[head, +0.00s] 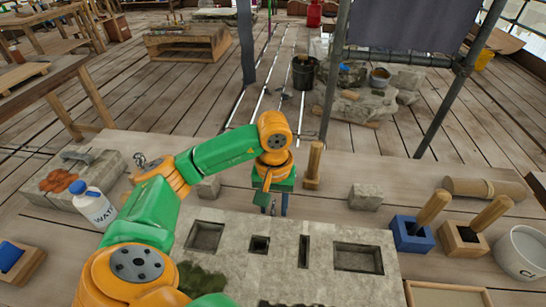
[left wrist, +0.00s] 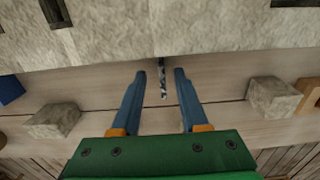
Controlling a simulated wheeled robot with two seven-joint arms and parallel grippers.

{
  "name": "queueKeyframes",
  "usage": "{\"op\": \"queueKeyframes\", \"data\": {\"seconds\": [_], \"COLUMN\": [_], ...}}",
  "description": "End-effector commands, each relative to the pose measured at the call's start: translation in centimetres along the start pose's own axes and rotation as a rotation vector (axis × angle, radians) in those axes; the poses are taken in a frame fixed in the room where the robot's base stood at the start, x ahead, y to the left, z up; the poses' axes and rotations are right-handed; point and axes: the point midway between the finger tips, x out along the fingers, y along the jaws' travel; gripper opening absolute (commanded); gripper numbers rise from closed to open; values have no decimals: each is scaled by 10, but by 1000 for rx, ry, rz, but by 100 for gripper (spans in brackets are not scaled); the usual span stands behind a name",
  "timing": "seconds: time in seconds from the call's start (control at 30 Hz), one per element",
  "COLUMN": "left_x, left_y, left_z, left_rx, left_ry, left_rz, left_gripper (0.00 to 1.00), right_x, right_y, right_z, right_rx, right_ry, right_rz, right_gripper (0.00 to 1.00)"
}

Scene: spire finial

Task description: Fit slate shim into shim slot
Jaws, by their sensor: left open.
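A thin dark speckled piece, apparently the slate shim (left wrist: 162,82), stands edge-on between the fingertips of my left gripper (left wrist: 160,74) in the left wrist view. Gaps show on both sides of it, so the fingers are open around it and not closed on it. In the head view my left gripper (head: 276,208) points down just behind the stone block (head: 285,285); the shim is hard to make out there. The narrow shim slot (head: 304,251) is in the block's top, between a small square hole (head: 259,245) and a wide rectangular hole (head: 358,258). It looks empty. My right gripper is out of view.
A wooden peg (head: 314,165) stands behind the gripper. Small stone pieces (head: 365,197) (head: 208,187) lie either side. At right are a blue holder (head: 410,234), a wooden holder (head: 463,241) and a white bucket (head: 522,254). A water bottle (head: 95,208) stands left.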

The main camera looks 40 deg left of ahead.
Motion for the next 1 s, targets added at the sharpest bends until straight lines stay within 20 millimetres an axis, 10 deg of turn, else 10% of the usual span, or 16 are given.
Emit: {"op": "queueKeyframes", "data": {"seconds": [0.47,0.63,1.0], "left_x": [45,44,44], "left_y": [-2,-2,-2], "left_z": [-5,-5,-5], "left_rx": [1,1,1], "left_ry": [0,0,1], "left_rz": [-1,-1,-1], "left_gripper": [44,0,0], "right_x": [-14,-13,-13], "right_y": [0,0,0], "right_z": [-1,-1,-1], "right_rx": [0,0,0], "right_ry": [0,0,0], "right_rz": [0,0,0], "right_gripper": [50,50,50]}}
